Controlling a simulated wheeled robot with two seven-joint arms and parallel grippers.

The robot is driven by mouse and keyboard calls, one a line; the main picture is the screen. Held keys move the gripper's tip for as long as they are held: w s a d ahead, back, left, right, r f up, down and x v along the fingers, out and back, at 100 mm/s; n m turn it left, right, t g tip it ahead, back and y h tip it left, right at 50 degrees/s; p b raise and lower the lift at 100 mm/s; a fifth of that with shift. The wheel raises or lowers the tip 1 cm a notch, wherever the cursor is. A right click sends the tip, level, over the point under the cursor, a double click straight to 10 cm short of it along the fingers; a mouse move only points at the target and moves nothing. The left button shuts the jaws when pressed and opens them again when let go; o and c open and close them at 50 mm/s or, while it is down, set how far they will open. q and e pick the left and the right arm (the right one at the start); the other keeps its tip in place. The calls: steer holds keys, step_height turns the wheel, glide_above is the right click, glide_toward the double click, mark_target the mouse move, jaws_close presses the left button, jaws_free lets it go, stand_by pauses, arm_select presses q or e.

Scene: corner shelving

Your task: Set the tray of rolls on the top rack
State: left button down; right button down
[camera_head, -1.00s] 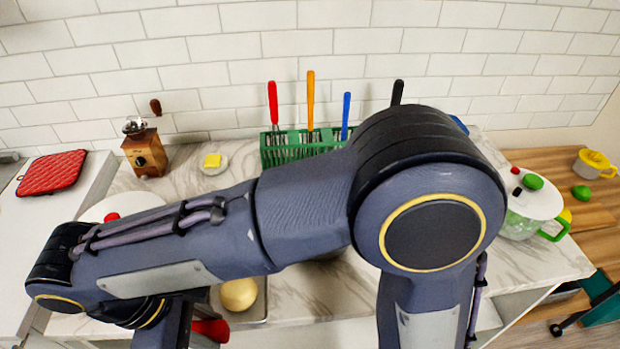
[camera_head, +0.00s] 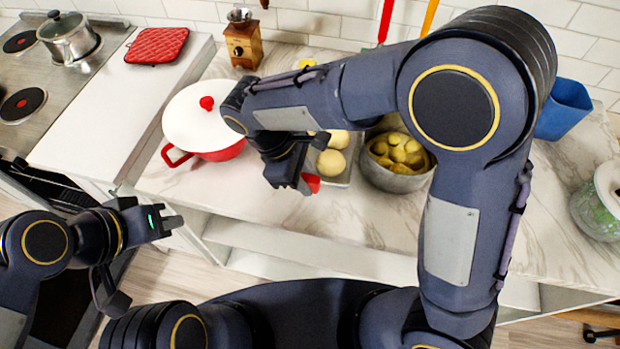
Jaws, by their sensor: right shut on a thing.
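The tray (camera_head: 347,181) is grey and shallow and lies on the marble counter. Several round pale rolls (camera_head: 330,163) sit on it. My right gripper (camera_head: 308,186) is at the tray's front left side, shut, with a red piece showing at its fingers. The fingers and my arm hide part of the tray's left side. My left gripper (camera_head: 168,222) is empty, in front of the counter at the left, away from the tray; its finger gap is unclear. A dark oven opening with a wire rack (camera_head: 45,180) shows under the stove at the far left.
A white-lidded red pot (camera_head: 205,118) stands left of the tray, and a metal pot of yellow pieces (camera_head: 398,160) close to its right. A red mat (camera_head: 157,45) lies on the white counter. A steel pot (camera_head: 67,38) stands on the stove. The counter's front strip is clear.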

steer(key=shift+w+d+f, duration=0.2)
steer(key=shift+w+f, duration=0.15)
steer(key=shift+f, duration=0.1)
steer(key=shift+w+d+f, duration=0.2)
steer(key=shift+w+f, duration=0.15)
steer(key=shift+f, duration=0.1)
steer(key=f, duration=0.1)
steer(key=f+p, duration=0.1)
steer(key=f, duration=0.1)
steer(key=shift+w+d+f, duration=0.1)
steer(key=shift+w, duration=0.1)
steer(key=shift+f, duration=0.2)
steer(key=c, duration=1.1)
jaws_free()
steer(key=shift+s, duration=0.1)
steer(key=shift+c, duration=0.2)
steer(key=shift+r, duration=0.1)
steer(key=b+v, duration=0.1)
steer(key=v, duration=1.1)
